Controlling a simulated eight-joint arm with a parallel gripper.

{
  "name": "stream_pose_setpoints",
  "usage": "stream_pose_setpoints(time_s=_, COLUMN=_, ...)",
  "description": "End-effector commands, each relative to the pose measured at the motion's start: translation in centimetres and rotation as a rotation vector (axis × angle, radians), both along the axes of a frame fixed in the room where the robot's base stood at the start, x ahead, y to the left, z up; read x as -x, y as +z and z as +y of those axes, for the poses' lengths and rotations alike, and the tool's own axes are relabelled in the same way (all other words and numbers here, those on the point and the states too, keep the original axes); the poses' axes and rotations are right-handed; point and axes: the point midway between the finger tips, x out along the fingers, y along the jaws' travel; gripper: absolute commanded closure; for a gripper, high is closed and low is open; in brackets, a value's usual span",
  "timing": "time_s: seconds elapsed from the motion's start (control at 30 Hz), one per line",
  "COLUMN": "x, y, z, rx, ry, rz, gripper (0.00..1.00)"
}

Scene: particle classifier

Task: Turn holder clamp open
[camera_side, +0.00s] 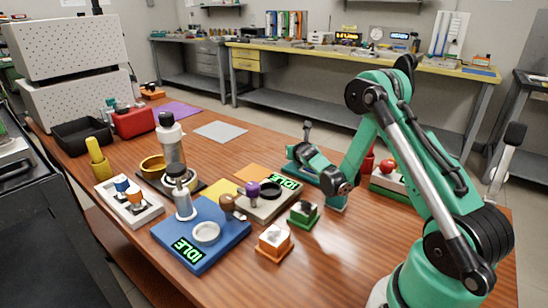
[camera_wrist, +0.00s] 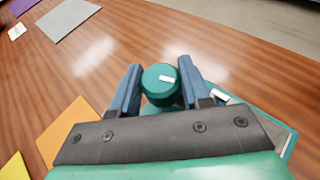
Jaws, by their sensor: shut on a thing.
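A round teal knob (camera_wrist: 160,86) with a short white mark on top stands between the two blue-grey fingers of my gripper (camera_wrist: 160,66) in the wrist view. The fingers are closed on its two sides. The knob appears to belong to the teal holder (camera_wrist: 288,146), whose edge shows at the lower right. In the side view, my gripper (camera_side: 300,151) is low over the teal holder (camera_side: 294,170) at the middle of the table. There my wrist hides the knob and much of the holder. I cannot tell how far the clamp is turned.
The orange mat (camera_wrist: 68,126) and grey mat (camera_wrist: 68,20) lie to the left. A blue station (camera_side: 215,240) showing IDLE, a second IDLE station (camera_side: 283,203), a green block (camera_side: 303,214) and an orange block (camera_side: 273,243) stand nearer. The wood between holder and grey mat is bare.

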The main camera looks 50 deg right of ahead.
Motion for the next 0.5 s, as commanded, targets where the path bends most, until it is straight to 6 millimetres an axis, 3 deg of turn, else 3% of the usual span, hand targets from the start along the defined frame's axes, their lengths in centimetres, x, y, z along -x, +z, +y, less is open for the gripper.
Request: stream_pose_setpoints(time_s=0.5, x=0.0, y=-0.04, z=0.11, rx=-0.001, ry=0.101, rz=-0.002, gripper=1.0)
